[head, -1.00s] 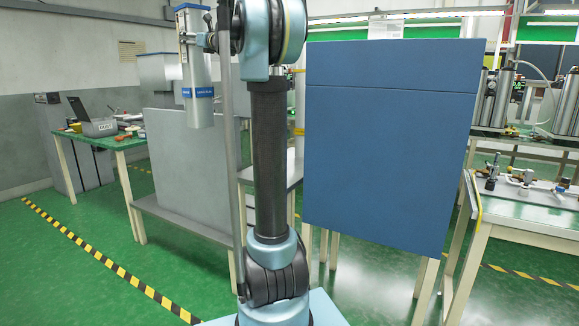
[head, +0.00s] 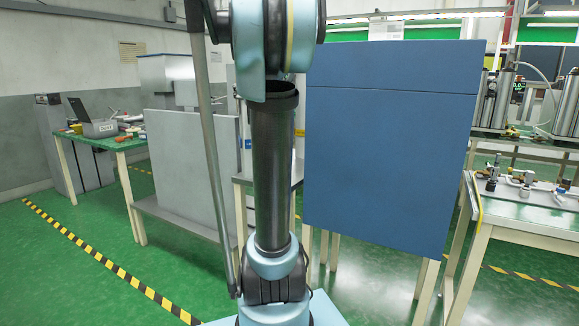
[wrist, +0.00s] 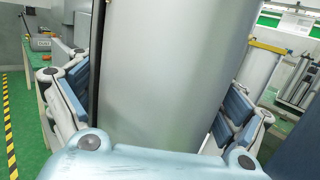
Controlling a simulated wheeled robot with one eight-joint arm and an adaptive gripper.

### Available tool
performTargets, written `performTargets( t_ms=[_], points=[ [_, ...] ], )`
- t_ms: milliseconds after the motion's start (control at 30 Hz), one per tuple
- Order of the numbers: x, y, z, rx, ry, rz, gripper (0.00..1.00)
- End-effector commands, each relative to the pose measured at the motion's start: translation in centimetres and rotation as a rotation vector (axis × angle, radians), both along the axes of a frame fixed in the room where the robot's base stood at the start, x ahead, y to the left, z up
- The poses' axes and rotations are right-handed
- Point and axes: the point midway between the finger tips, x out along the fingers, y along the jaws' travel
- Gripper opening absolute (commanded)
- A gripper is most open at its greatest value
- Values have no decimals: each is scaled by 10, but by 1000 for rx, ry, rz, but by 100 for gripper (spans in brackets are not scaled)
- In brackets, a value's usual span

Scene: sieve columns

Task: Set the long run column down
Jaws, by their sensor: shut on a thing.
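My gripper (wrist: 152,105) is shut on the long run column (wrist: 165,65), a smooth silver-grey cylinder that fills the middle of the wrist view. The blue-grey finger pads press on its left and right sides. Both of its ends lie outside the wrist view, so I cannot tell what is under it. In the head view my arm hides the gripper and most or all of the column.
Another silver cylinder (wrist: 258,72) with a yellow piece at its top stands to the right in the wrist view. A large blue panel (head: 390,160) is right of my arm. A grey panel (head: 185,165) is left. A bench (head: 530,215) with fittings stands far right.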

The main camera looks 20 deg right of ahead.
Motion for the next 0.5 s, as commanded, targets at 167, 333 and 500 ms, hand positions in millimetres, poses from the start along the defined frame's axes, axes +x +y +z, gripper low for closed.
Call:
performTargets(
  t_ms=[167, 333, 500],
  points=[
    [1, -11, -4, 0, -1, -11, 24],
    [15, -33, -4, -1, 0, -12, 24],
    [33, -58, -4, 0, 0, -12, 24]
  ],
)
